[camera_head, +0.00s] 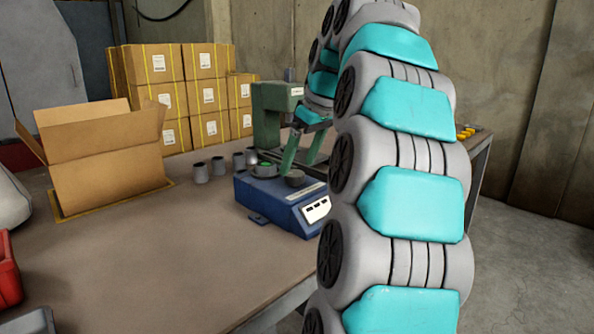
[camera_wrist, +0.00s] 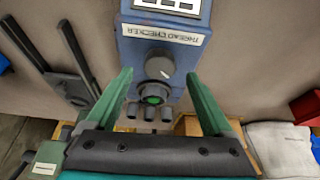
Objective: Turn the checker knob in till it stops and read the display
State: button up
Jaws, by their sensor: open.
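The blue thread checker (camera_head: 275,208) sits on the table; in the wrist view its blue body (camera_wrist: 133,52) shows upside down. Its dark round knob (camera_wrist: 159,64) also shows in the head view (camera_head: 295,180). A round fitting with a green centre (camera_wrist: 153,96) is beside the knob, also in the head view (camera_head: 263,168). The white display (camera_wrist: 168,5) is cut off at the top of the wrist view; it shows in the head view (camera_head: 316,209) too small to read. My gripper (camera_wrist: 158,74) is open, its green fingers either side of the knob in the picture. I cannot tell whether they touch it.
Several grey cylinders (camera_head: 200,173) stand left of the checker. A green machine (camera_head: 267,120) stands behind it. An open carton (camera_head: 105,160) and stacked boxes (camera_head: 190,95) are further left and back. A red bin (camera_head: 8,270) is at the left edge.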

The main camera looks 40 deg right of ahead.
aim_at(295, 179)
jog(key=shift+x, duration=1.4)
jog(key=shift+c, duration=0.2)
jog(key=c, duration=1.3)
jog(key=shift+m, duration=0.3)
jog(key=m+h, duration=0.1)
jog(key=m, duration=0.2)
jog(key=shift+a+m+h, duration=0.1)
jog(key=shift+m+h, duration=0.2)
jog(key=m+g+h, duration=0.1)
jog(key=m, duration=0.3)
jog(key=shift+a+b, duration=0.1)
jog(key=shift+b, duration=0.3)
jog(key=shift+m+h, duration=0.3)
